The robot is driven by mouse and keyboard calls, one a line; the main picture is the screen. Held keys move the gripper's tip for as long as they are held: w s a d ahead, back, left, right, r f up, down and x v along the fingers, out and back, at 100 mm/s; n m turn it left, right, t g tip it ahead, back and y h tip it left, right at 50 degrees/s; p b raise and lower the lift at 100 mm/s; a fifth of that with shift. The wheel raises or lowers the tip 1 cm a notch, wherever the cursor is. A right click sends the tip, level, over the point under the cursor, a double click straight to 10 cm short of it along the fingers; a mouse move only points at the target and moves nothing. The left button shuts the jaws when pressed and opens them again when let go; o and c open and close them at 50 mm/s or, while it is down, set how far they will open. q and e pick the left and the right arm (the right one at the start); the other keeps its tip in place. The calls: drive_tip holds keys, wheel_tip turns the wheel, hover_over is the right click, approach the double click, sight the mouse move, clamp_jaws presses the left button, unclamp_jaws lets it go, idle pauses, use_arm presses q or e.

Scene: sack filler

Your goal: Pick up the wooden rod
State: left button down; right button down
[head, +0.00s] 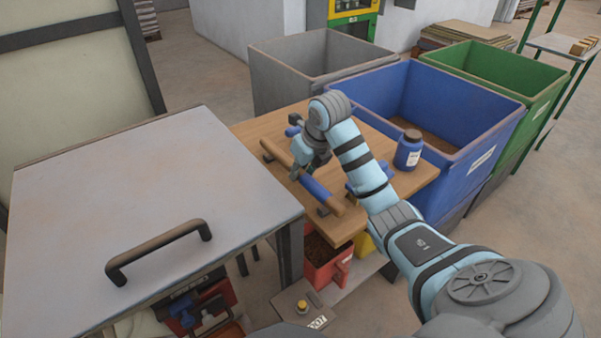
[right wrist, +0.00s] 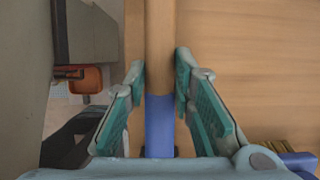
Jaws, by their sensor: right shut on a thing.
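The wooden rod (head: 276,151) has a blue sleeve (head: 316,189) and lies diagonally over the wooden tabletop, close to its left edge. Small dark supports show near both of its ends; I cannot tell whether it still touches them. My right gripper (head: 301,170) is at the rod's middle, partly hidden by its own wrist. My left gripper is not in view.
A blue bottle (head: 408,150) stands on the tabletop (head: 378,150) to the right. Grey (head: 283,85), blue (head: 480,145) and green (head: 545,98) bins stand behind. A metal lid with a handle (head: 158,250) fills the left. A red bin (head: 322,265) sits below the table.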

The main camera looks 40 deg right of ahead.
sight(301, 171)
wheel_tip(301, 171, up, 5)
drive_tip(key=shift+w+r+p, duration=0.1)
drive_tip(key=shift+p, duration=0.55)
wheel_tip(301, 171, up, 14)
drive_tip(key=p, duration=1.3)
drive_tip(key=shift+f, duration=0.2)
drive_tip(key=shift+f, duration=0.1)
